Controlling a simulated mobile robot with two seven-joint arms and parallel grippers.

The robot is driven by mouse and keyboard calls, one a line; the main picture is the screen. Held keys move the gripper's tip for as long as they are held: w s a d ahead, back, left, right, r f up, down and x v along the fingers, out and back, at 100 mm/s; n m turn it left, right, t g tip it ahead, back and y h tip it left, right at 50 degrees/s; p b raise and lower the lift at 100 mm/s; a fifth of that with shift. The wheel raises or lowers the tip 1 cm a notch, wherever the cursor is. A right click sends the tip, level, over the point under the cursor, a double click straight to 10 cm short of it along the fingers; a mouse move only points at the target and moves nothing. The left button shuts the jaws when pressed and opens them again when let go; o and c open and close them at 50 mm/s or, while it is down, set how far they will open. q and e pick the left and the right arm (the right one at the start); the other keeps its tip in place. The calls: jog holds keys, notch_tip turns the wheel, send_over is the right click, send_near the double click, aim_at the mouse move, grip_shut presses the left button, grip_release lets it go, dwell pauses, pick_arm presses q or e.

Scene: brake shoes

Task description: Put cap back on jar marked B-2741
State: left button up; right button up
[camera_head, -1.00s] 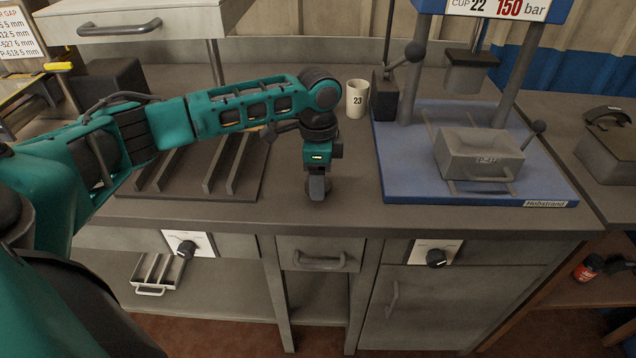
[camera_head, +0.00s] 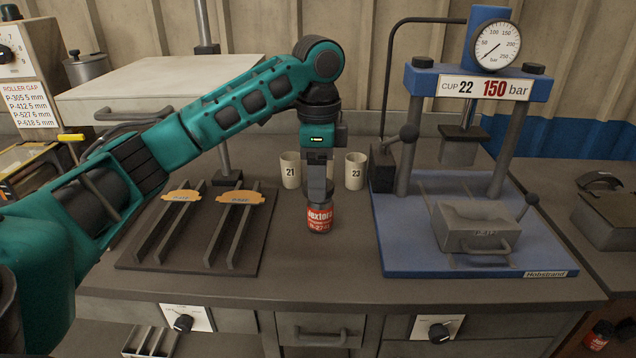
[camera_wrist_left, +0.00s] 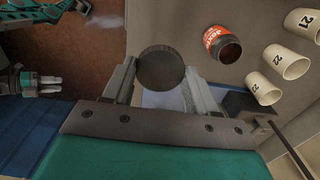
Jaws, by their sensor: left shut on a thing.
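The jar marked B-2741 (camera_head: 319,219), with a red label, stands upright on the bench in the head view. It also shows in the left wrist view (camera_wrist_left: 222,45) with an uncovered dark mouth. My left gripper (camera_head: 319,197) covers the jar's top in the head view. In the left wrist view that gripper (camera_wrist_left: 160,85) is shut on a round black cap (camera_wrist_left: 160,68), apart from the jar and towards the bench's front side.
Cups 21 (camera_head: 290,170) and 23 (camera_head: 355,171) stand behind the jar; cup 22 (camera_wrist_left: 287,62) shows in the wrist view. A blue press (camera_head: 400,263) stands right, a dark rack (camera_head: 135,256) with two orange-backed pads left. Bench beside the jar is clear.

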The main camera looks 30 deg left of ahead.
pick_arm(q)
jog(key=shift+s+d+f+n, duration=0.15)
jog(key=shift+d+f+n, duration=0.15)
jog(key=shift+d+f, duration=0.05)
jog(key=s+d+f+n, duration=0.6)
jog(key=d+f+n, duration=0.1)
jog(key=d+n, duration=0.3)
jog(key=shift+s+d+f+n, duration=0.2)
jog(key=shift+s+f+n, duration=0.1)
jog(key=shift+n, duration=0.2)
jog(key=shift+a, duration=0.2)
